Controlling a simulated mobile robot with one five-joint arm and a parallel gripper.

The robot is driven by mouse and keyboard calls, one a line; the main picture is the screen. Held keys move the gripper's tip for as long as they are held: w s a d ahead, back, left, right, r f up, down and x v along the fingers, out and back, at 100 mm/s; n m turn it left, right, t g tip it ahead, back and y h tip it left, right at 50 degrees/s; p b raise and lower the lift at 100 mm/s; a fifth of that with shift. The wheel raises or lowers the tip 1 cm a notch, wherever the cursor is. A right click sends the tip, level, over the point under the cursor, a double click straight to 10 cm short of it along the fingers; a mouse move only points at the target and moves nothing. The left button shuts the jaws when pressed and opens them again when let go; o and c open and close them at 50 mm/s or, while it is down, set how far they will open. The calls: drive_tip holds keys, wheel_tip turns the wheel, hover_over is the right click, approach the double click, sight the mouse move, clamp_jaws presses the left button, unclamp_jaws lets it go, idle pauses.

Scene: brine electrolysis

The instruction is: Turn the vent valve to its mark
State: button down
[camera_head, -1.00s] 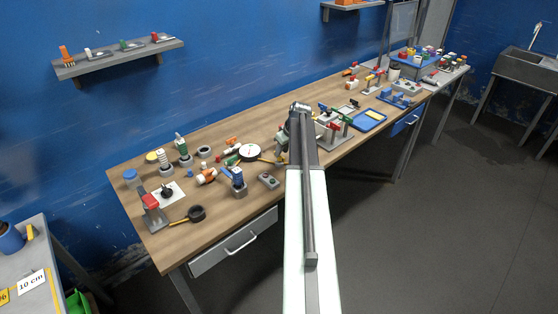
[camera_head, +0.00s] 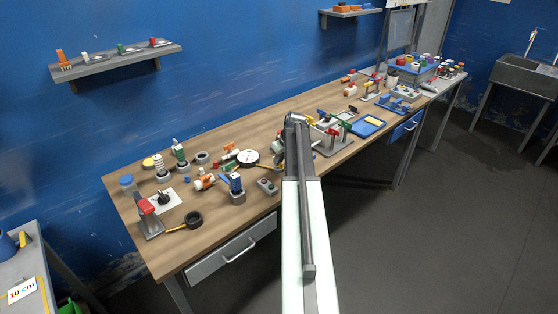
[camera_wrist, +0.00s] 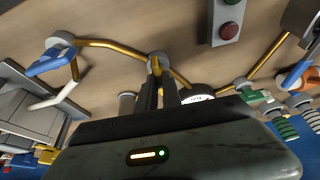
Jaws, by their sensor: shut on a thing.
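My gripper (camera_wrist: 160,92) shows in the wrist view with its two dark fingers close together. They are shut on a small brass-coloured part (camera_wrist: 155,66) beside a grey round fitting on a brass pipe. This part may be the vent valve; its mark cannot be made out. A blue lever (camera_wrist: 48,63) and a white lever (camera_wrist: 58,97) lie to the left along the pipework. A green valve piece (camera_wrist: 255,97) lies to the right. In the head view, my arm hides the gripper and the part it holds.
The wooden bench (camera_head: 222,142) carries many small fixtures. A white round dial (camera_head: 247,158) and a grey button box (camera_head: 267,186) stand left of my arm. A blue tray (camera_head: 369,126) lies to its right. The floor in front of the bench is clear.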

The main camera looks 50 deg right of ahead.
drive_tip(key=m, duration=0.2)
drive_tip(key=m+h, duration=0.1)
drive_tip(key=m, duration=0.1)
drive_tip(key=shift+a+m+h, duration=0.15)
drive_tip(key=shift+m+h, duration=0.15)
drive_tip(key=m, duration=0.2)
drive_tip(key=m+g+h, duration=0.1)
drive_tip(key=m, duration=0.1)
drive_tip(key=shift+w+a+m+g, duration=0.1)
drive_tip(key=shift+w+m+g, duration=0.1)
drive_tip(key=shift+m+g, duration=0.1)
drive_tip(key=m+g, duration=0.1)
drive_tip(key=m, duration=0.1)
drive_tip(key=m+g+h, duration=0.1)
drive_tip(key=m, duration=0.2)
drive_tip(key=shift+w, duration=0.1)
drive_tip(key=shift+m+g, duration=0.5)
drive_tip(key=shift+m, duration=1)
drive_tip(key=c, duration=1.5)
unclamp_jaws()
drive_tip(key=shift+r, duration=0.1)
